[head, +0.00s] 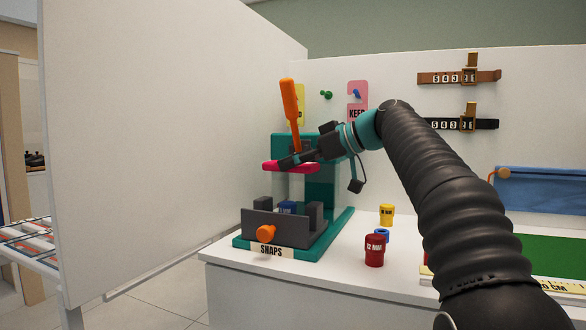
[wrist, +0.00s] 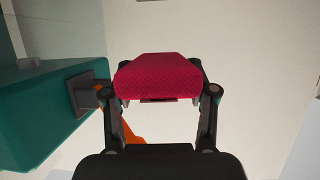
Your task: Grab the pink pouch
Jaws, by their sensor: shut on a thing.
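The pink pouch (head: 290,168) shows in the head view as a thin, roughly level slab in front of the teal press (head: 333,190). My gripper (head: 296,159) is shut on it and holds it above the press's grey lower part. In the wrist view the pouch (wrist: 160,77) is a deep pink, textured piece between the two dark fingers of my gripper (wrist: 160,97). The teal press is close on the left there, with a gap to the pouch. The fingers hide part of the pouch in the head view.
The press has an upright orange lever (head: 290,102) and an orange knob (head: 266,233). A red cup (head: 374,250), a blue ring (head: 382,236) and a yellow cup (head: 387,214) stand right of it. A tall white panel (head: 170,140) rises on the left.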

